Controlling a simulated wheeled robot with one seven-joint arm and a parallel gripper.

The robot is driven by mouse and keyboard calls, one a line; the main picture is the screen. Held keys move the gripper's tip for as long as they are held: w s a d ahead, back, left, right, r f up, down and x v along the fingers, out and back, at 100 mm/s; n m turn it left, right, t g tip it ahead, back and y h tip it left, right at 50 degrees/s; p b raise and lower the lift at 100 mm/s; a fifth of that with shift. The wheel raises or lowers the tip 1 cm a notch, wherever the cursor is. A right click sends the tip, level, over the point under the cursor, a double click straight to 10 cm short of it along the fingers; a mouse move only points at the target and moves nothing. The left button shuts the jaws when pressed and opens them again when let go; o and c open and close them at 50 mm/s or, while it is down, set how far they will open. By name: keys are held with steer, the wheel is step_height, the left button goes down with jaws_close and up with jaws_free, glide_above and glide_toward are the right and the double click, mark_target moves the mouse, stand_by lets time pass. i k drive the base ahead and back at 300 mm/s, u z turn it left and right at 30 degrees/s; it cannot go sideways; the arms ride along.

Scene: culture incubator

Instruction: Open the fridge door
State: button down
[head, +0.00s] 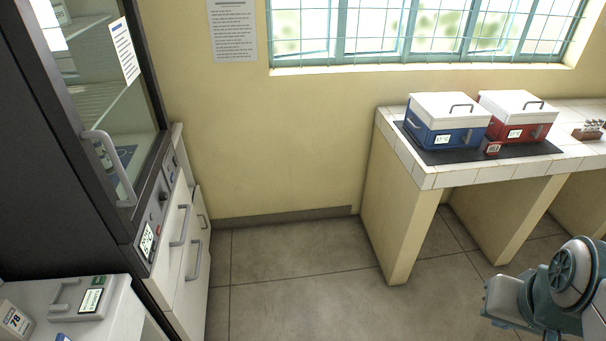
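The fridge (50,130) is a tall dark cabinet at the left edge of the head view. Its glass door (110,105) appears shut and carries a white paper label. Shelves and some contents show dimly through the glass. A grey vertical bar handle (124,170) is on the lower part of the door. A panel with a lit display (147,242) sits below the door. Part of my arm shows at the lower right, far from the handle. My gripper's fingers are not visible.
White drawers (185,240) with grey handles stand beyond the fridge. A white surface (100,315) with a small device is at lower left. A tiled bench (440,178) holds a blue box (446,134) and a red box (517,130). The middle floor (290,270) is clear.

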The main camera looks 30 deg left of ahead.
mark_target(19, 21)
steer(key=u, duration=0.1)
steer(key=i, duration=0.7)
steer(key=u, duration=1.25)
steer(key=i, duration=0.85)
steer(key=u, duration=1)
